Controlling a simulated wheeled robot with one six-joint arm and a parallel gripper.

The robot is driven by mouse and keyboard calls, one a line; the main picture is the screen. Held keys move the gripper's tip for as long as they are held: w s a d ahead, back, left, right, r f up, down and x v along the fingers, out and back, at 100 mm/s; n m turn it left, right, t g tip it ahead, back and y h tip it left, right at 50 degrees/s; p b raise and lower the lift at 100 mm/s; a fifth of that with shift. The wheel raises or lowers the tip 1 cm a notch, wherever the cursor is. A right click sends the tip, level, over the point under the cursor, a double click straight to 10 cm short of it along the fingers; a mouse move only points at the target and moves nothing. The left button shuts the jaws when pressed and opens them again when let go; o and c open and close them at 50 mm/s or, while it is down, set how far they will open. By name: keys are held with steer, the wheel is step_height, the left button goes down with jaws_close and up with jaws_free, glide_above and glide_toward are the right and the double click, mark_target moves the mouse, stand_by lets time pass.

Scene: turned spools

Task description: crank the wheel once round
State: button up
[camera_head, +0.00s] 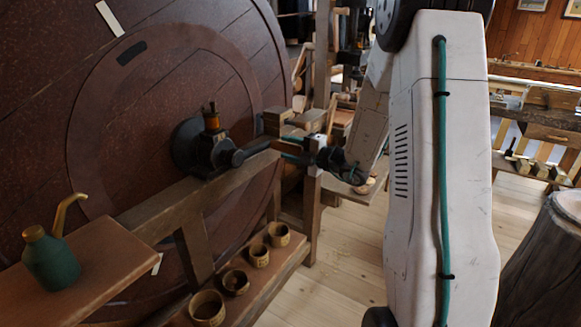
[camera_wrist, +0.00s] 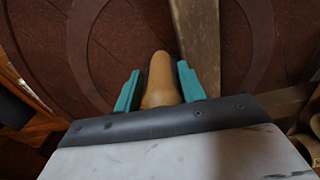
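The big dark red-brown wheel (camera_head: 75,105) fills the left of the head view and the background of the wrist view (camera_wrist: 110,45). A dark bearing block (camera_head: 205,150) with an amber oiler stands before its hub, and a dark crank arm (camera_head: 252,152) reaches right from it towards my gripper (camera_head: 292,147). In the wrist view, a tan rounded wooden handle (camera_wrist: 160,82) sits between the teal fingers of my gripper (camera_wrist: 160,78). Narrow gaps seem to show on both sides, so the fingers look open around it. The handle's near end is hidden by my gripper's body.
A wooden beam (camera_head: 180,205) supports the bearing. A green oil can (camera_head: 50,258) stands on a brown board at the lower left. Several small wooden cups (camera_head: 258,255) stand on a low shelf. A tree-stump block (camera_head: 545,260) is at right. Plank floor lies open between.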

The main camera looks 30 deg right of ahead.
steer(key=shift+s+a+f+m, duration=0.1)
steer(key=shift+a+f+m, duration=0.15)
steer(key=shift+f+m, duration=0.6)
steer(key=shift+s+a+f+m, duration=0.1)
steer(key=shift+a+f+m, duration=0.15)
steer(key=shift+f+m, duration=0.5)
steer(key=shift+s+a+f+m, duration=0.1)
steer(key=shift+a+f+m, duration=0.15)
steer(key=shift+f+m, duration=0.6)
steer(key=shift+d+f+n, duration=0.1)
steer(key=shift+f+n, duration=0.05)
steer(key=shift+n, duration=0.1)
steer(key=v, duration=1.1)
steer(key=shift+f, duration=0.1)
